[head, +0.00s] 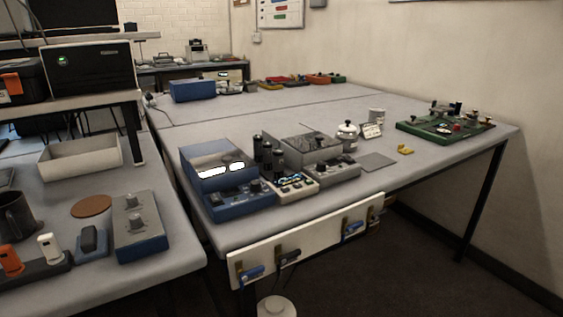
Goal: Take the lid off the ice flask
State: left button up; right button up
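A small rounded silver vessel (347,138), which looks like the ice flask, stands upright on the right-hand bench. Its lid (347,128) has a dark knob on top and sits on the vessel. A small white card with dark marks (371,131) stands close to its right. Neither of my grippers is in view.
Blue and grey instrument boxes (238,200) crowd the bench in front and left of the vessel. A grey can (376,115) stands behind it, and a flat grey plate (377,162) lies in front. A green board (445,125) is at right. Free bench top lies between.

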aim_at(346, 128)
jog(key=z, duration=2.2)
jog(key=i, duration=3.3)
jog(key=u, duration=2.7)
